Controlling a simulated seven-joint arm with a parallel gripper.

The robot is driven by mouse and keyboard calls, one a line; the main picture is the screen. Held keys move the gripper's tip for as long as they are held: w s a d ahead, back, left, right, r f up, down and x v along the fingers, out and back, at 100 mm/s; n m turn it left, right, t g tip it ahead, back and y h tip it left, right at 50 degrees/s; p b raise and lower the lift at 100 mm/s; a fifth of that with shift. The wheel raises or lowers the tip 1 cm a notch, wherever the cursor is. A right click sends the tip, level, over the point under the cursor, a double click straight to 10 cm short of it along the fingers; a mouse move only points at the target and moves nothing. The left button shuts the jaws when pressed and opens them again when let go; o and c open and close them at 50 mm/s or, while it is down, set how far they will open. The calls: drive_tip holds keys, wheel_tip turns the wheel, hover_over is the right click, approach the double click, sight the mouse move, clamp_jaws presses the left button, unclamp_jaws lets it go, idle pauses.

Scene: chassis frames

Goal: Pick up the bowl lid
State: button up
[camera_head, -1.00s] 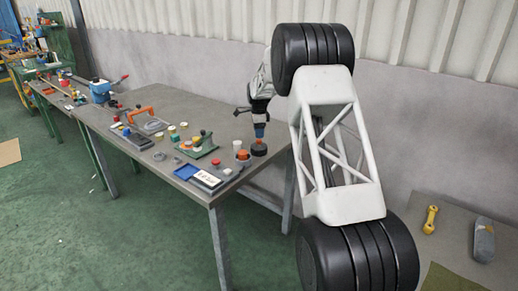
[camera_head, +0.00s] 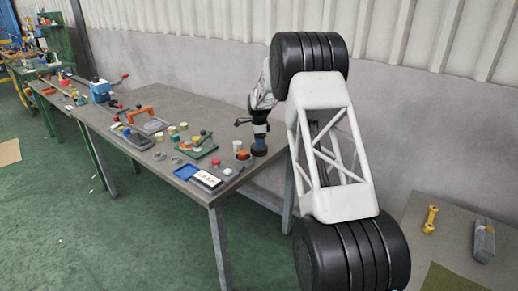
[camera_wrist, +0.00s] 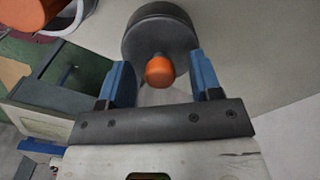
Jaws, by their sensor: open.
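The bowl lid is a dark round disc with an orange knob. In the wrist view the lid (camera_wrist: 160,28) lies ahead of my gripper (camera_wrist: 162,75), and its orange knob (camera_wrist: 160,71) sits between the two blue fingers with gaps on both sides. My gripper is open and holds nothing. In the head view my gripper (camera_head: 260,143) points down over the lid (camera_head: 259,152) near the right end of the workbench. The fingers largely hide the knob there.
An orange item (camera_head: 242,155) stands just left of the lid. The bench behind my gripper is clear.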

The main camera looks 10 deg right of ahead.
idle(0.5)
drive_tip(key=c, duration=1)
drive_tip(key=shift+r, duration=0.1)
drive_tip(key=shift+r, duration=0.45)
drive_tip(key=shift+s+r, duration=0.25)
drive_tip(key=shift+r, duration=0.35)
drive_tip(key=shift+s+r, duration=0.2)
drive_tip(key=shift+r, duration=0.4)
drive_tip(key=s, duration=0.5)
drive_tip(key=s+r, duration=0.1)
drive_tip(key=s, duration=0.9)
drive_tip(key=shift+d+r, duration=0.2)
drive_tip(key=shift+d, duration=0.1)
